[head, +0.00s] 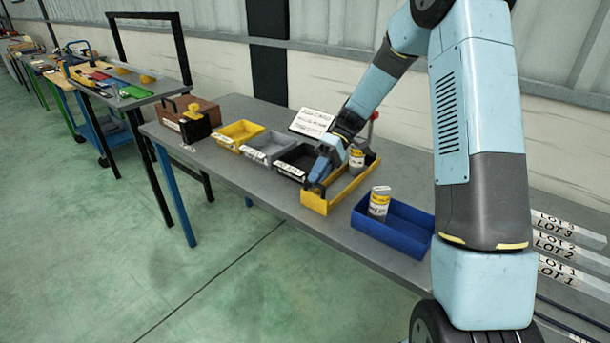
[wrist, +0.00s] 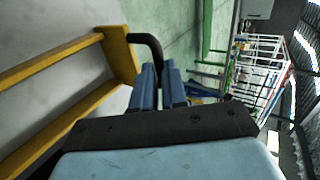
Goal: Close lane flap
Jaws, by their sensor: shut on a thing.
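The yellow lane (head: 345,192) stands on the grey bench, its low walls open at the top. In the wrist view its yellow frame (wrist: 60,62) runs along the left, with a yellow end piece (wrist: 122,56) that looks like the flap. A bent black handle (wrist: 150,42) sticks out from that piece. My gripper (wrist: 160,72) has its blue fingers closed on the handle. In the head view my gripper (head: 317,180) is low at the lane's left end; the handle is hidden there. I cannot tell the flap's exact angle.
A labelled can (head: 356,158) stands at the lane's back end. A blue bin (head: 405,222) with another can (head: 379,203) sits to the right. Black (head: 294,163), grey (head: 265,147) and yellow (head: 239,134) bins line the left. The bench front edge is clear.

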